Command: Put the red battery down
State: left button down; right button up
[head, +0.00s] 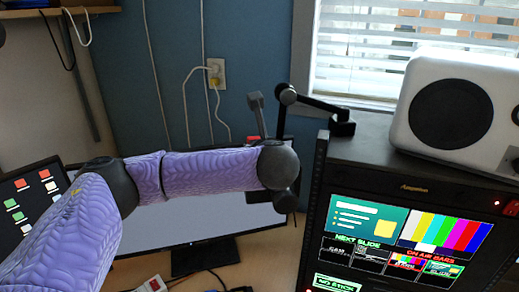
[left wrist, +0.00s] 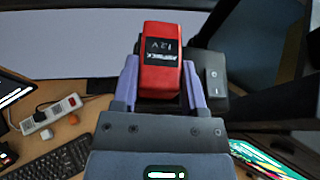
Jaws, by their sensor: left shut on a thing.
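The red battery (left wrist: 160,58) is a red block with a dark label bearing white writing. It shows upright in the left wrist view, between the two purple fingers of my left gripper (left wrist: 160,88), which is shut on it. In the head view my purple left arm crosses from the left in front of the monitor. Its dark wrist hides most of the gripper there, and only a small red patch (head: 252,139) shows above the arm. Whether the battery touches anything below cannot be told. My right gripper is in neither view.
A monitor (head: 200,222) stands behind my arm. A screen rack (head: 405,183) with a white speaker (head: 455,108) on top stands at right. A black part with a rocker switch (left wrist: 212,78) is behind the battery. A power strip (left wrist: 48,112) and keyboard (left wrist: 58,160) lie at left.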

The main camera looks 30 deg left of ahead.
pick_arm(q)
jog(key=shift+f, duration=0.1)
jog(key=shift+c, duration=0.6)
grip_release()
